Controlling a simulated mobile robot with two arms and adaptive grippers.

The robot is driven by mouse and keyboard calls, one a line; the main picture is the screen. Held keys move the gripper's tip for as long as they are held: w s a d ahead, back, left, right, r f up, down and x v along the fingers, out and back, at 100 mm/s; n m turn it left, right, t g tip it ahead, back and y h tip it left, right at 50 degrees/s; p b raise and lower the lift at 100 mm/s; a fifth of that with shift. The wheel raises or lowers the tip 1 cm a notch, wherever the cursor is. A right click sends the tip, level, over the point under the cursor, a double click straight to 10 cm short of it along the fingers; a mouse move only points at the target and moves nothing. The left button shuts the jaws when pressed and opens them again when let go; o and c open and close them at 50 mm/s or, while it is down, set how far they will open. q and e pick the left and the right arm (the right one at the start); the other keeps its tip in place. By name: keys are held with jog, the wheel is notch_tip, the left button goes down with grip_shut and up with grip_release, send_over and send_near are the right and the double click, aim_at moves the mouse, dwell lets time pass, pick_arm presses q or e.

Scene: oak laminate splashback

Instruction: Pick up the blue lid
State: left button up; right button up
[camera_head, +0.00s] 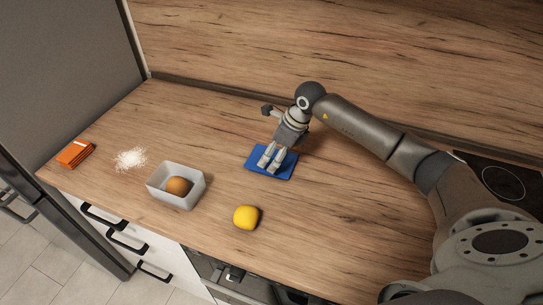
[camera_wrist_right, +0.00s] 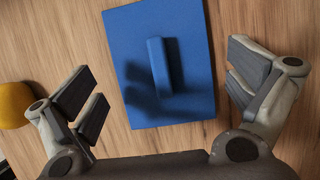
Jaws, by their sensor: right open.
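The blue lid (camera_head: 256,162) lies flat on the wooden counter in the head view. It is a rectangular plate with a raised bar handle in its middle, clear in the right wrist view (camera_wrist_right: 194,98). My right gripper (camera_head: 270,162) is above the lid, pointing down. In the right wrist view my right gripper (camera_wrist_right: 165,95) is open, with one finger pad on each side of the lid and nothing between them but the lid below. The gripper's shadow falls on the lid. My left gripper is not in view.
A white box (camera_head: 160,190) with a brown round item (camera_head: 178,186) inside stands left of the lid. A yellow fruit (camera_head: 246,217) lies in front. White powder (camera_head: 131,158) and an orange packet (camera_head: 75,153) are at the far left. A cooktop (camera_head: 503,181) is at right.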

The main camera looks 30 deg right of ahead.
jog(key=shift+x, duration=1.1)
jog(key=c, duration=0.6)
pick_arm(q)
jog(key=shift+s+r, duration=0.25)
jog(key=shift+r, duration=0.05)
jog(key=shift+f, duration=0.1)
pick_arm(e)
jog(key=shift+r, duration=0.15)
